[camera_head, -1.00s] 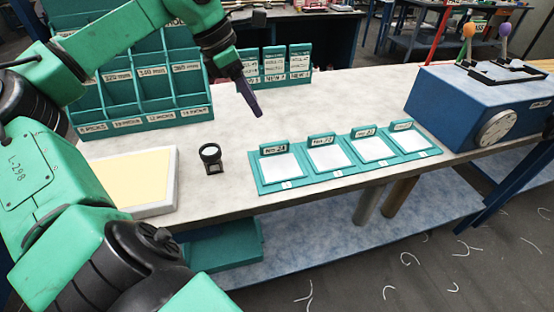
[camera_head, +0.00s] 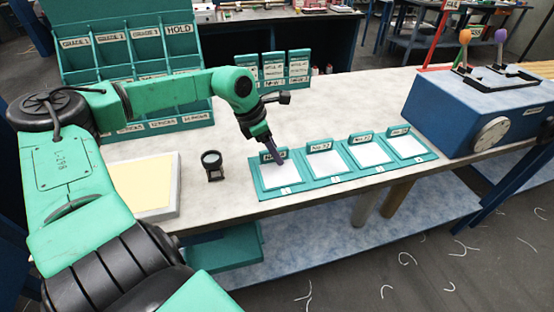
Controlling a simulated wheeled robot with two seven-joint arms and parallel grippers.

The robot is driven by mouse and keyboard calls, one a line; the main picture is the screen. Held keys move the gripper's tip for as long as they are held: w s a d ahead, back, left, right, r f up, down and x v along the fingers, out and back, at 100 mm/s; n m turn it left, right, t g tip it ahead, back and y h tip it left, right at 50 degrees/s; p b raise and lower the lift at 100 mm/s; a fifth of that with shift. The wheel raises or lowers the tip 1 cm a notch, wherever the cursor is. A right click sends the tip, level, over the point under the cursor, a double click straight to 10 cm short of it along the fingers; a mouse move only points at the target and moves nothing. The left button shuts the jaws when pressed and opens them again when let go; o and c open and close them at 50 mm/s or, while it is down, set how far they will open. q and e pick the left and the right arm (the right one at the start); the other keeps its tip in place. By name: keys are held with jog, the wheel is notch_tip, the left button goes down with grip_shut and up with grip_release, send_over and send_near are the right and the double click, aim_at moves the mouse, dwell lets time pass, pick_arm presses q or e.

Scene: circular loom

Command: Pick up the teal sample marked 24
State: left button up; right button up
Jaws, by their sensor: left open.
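Several teal sample trays stand side by side on the bench, each with a white sheet and an upright number tag at its back. They are the leftmost tray (camera_head: 262,184), the second tray (camera_head: 309,175), the third tray (camera_head: 350,162) and the rightmost tray (camera_head: 424,152). The tag numbers are too small to read surely, so I cannot tell which is 24. My left gripper (camera_head: 273,152) points down over the leftmost tray and partly hides its tag. It is open; I cannot tell whether it touches the tag. My right gripper is not in view.
A small black magnifier (camera_head: 212,165) stands left of the trays, beside a pale yellow panel (camera_head: 145,187). A teal compartment rack (camera_head: 130,65) and a smaller card rack (camera_head: 285,68) stand behind. A blue machine with a dial (camera_head: 450,110) is at right.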

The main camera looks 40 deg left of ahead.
pick_arm(q)
grip_shut()
jog(key=shift+r, duration=0.15)
